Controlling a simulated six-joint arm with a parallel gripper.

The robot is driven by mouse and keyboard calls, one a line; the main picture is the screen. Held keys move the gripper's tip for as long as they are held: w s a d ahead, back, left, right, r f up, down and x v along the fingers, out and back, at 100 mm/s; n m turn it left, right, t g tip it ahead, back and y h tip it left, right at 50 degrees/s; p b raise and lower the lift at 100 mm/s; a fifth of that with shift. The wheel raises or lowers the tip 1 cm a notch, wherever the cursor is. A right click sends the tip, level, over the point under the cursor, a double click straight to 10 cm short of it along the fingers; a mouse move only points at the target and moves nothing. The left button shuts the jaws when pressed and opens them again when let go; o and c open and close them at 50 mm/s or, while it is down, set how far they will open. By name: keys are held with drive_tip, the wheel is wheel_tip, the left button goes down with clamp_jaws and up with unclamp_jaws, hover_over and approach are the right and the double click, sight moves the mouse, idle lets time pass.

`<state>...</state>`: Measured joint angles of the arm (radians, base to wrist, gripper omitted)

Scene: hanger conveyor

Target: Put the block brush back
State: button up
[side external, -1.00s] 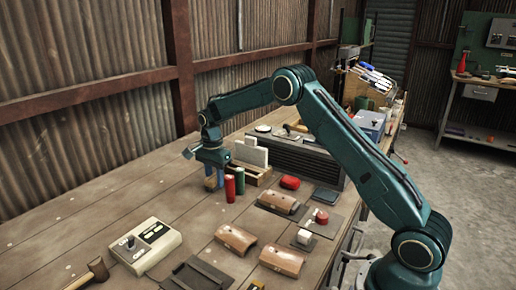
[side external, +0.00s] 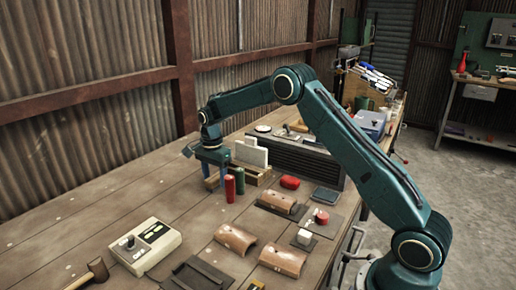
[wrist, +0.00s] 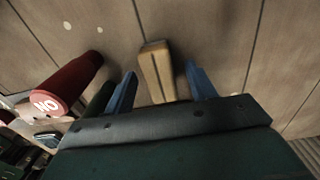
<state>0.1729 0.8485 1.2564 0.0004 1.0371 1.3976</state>
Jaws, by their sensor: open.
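The block brush seems to be the tan wooden piece (wrist: 157,72) in the wrist view. My gripper (wrist: 163,88) is open, with a gap visible on each side of the wood. In the side external view my gripper (side external: 214,175) points down low over the bench, just left of a red cylinder (side external: 230,188). I cannot make out the brush clearly there.
A green cylinder (side external: 240,181) stands beside the red one, close to my gripper. Brown curved pieces (side external: 236,239) and a control box (side external: 146,246) lie nearer. The bench left of my gripper is clear.

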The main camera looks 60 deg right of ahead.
wheel_tip(320, 180, up, 13)
idle(0.6)
drive_tip(key=shift+r, duration=0.15)
drive_tip(key=s+a+r+n+t, duration=0.1)
drive_tip(key=s+a+r+n, duration=0.1)
drive_tip(key=s+r+n, duration=0.3)
drive_tip(key=s+a+r+n+t, duration=0.1)
drive_tip(key=s+a+r, duration=0.2)
drive_tip(key=s, duration=0.5)
drive_tip(key=s+a+r+n+t, duration=0.1)
drive_tip(key=s+a+r+n, duration=0.1)
drive_tip(key=s+r+n, duration=0.3)
drive_tip(key=s+a+f+n+t, duration=0.1)
drive_tip(key=s+f+n, duration=0.2)
drive_tip(key=s, duration=0.7)
drive_tip(key=s+a+f+n+t, duration=0.1)
drive_tip(key=s+a+f+n, duration=0.1)
drive_tip(key=s, duration=0.9)
drive_tip(key=shift+f+n+t, duration=0.3)
drive_tip(key=shift+f+n, duration=0.45)
drive_tip(key=shift+n, duration=0.25)
